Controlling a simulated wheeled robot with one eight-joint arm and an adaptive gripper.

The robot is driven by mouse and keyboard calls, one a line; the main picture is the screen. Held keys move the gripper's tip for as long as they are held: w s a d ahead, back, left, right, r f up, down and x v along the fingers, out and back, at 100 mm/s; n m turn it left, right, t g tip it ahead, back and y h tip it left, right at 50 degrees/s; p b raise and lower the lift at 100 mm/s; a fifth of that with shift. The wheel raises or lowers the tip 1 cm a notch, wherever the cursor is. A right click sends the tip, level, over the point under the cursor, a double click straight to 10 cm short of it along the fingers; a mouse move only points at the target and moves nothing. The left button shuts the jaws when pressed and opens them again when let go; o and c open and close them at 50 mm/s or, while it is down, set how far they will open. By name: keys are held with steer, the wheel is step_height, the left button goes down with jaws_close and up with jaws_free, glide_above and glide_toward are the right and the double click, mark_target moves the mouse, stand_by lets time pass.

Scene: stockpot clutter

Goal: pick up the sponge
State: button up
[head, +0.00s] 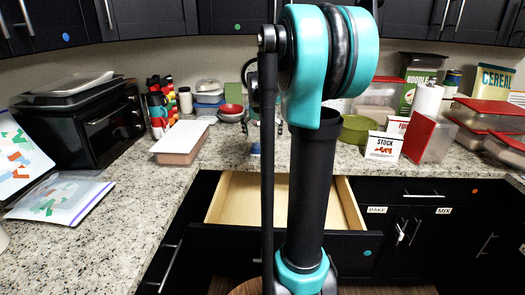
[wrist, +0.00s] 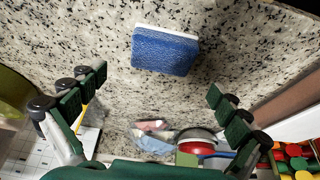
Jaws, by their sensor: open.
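The sponge (wrist: 165,52) is a blue block with a white layer along its far edge. It lies on the speckled counter, in the upper middle of the wrist view. My gripper (wrist: 158,92) is open and empty, with its dark green finger pads wide apart at left and right. The sponge appears beyond the fingertips, roughly centred between them, and nothing touches it. In the head view my own arm hides most of the gripper and the counter around it, and I cannot clearly make out the sponge there.
An open, empty-looking drawer (head: 240,195) is below the counter. A white-topped box (head: 181,142) stands left, near a black toaster oven (head: 85,122). Red bowls (head: 231,110) are at the back. A STOCK card (head: 383,146) and red-lidded containers (head: 431,138) crowd the right.

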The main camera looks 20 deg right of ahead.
mark_target(263, 146)
steer(key=shift+x, duration=3.4)
steer(key=shift+s+a, duration=0.1)
steer(key=shift+a, duration=0.05)
steer(key=c, duration=0.9)
step_height(263, 146, up, 20)
